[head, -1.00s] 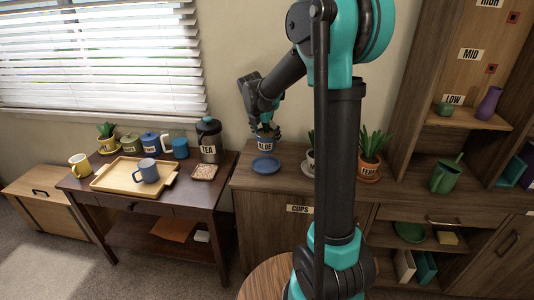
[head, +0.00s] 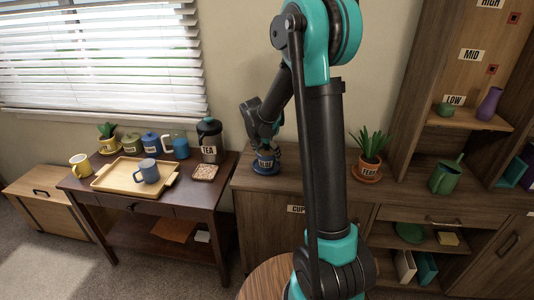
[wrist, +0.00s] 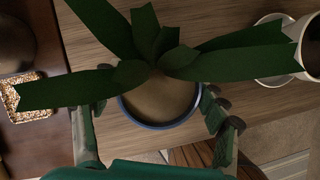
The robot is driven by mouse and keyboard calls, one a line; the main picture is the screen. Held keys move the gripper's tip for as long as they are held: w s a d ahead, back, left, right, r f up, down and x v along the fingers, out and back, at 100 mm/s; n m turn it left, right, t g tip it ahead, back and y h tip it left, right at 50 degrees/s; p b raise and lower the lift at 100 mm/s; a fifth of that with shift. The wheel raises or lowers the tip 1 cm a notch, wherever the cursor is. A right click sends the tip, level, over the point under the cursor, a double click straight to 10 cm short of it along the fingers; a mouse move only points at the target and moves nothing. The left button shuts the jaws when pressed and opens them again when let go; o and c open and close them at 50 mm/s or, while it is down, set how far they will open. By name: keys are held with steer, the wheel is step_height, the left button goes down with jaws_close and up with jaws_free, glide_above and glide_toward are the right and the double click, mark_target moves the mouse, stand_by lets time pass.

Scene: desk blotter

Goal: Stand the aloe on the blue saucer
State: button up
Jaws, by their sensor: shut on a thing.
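The aloe is a green, spiky plant in a blue pot (head: 265,161) with a label reading ALOE, upright on the left part of the wooden cabinet. In the wrist view its leaves (wrist: 240,47) spread over brown soil inside a blue rim. My gripper (head: 267,150) is shut on the pot, with fingers on both sides of it. The blue saucer (head: 264,172) shows as a thin edge right under the pot. I cannot tell whether the pot rests on it or hangs just above. The wrist view does not clearly show the saucer.
A white pot (wrist: 308,50) on a pale saucer stands to the right; my arm hides it in the head view. A terracotta FERN pot (head: 367,171) stands further right. The left table (head: 110,187) holds a tray, mugs, canisters and a TEA press (head: 209,140).

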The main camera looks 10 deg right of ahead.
steer(key=o, duration=1.6)
steer(key=shift+c, duration=0.2)
steer(key=v, duration=1.1)
steer(key=shift+r, duration=0.15)
steer(key=s+d+f+m+y, duration=0.1)
steer(key=s+d+f+m, duration=0.1)
steer(key=s+m, duration=0.7)
steer(key=s+d+f+m+y, duration=0.1)
steer(key=s+d+f+m, duration=0.1)
steer(key=s+f+m, duration=0.3)
steer(key=s+d+f+m+y, duration=0.1)
steer(key=s+f+m, duration=0.3)
steer(key=s+m, duration=0.9)
steer(key=shift+s+d+f+m+t, duration=0.2)
steer(key=shift+d+m+t, duration=0.2)
steer(key=shift+d, duration=0.5)
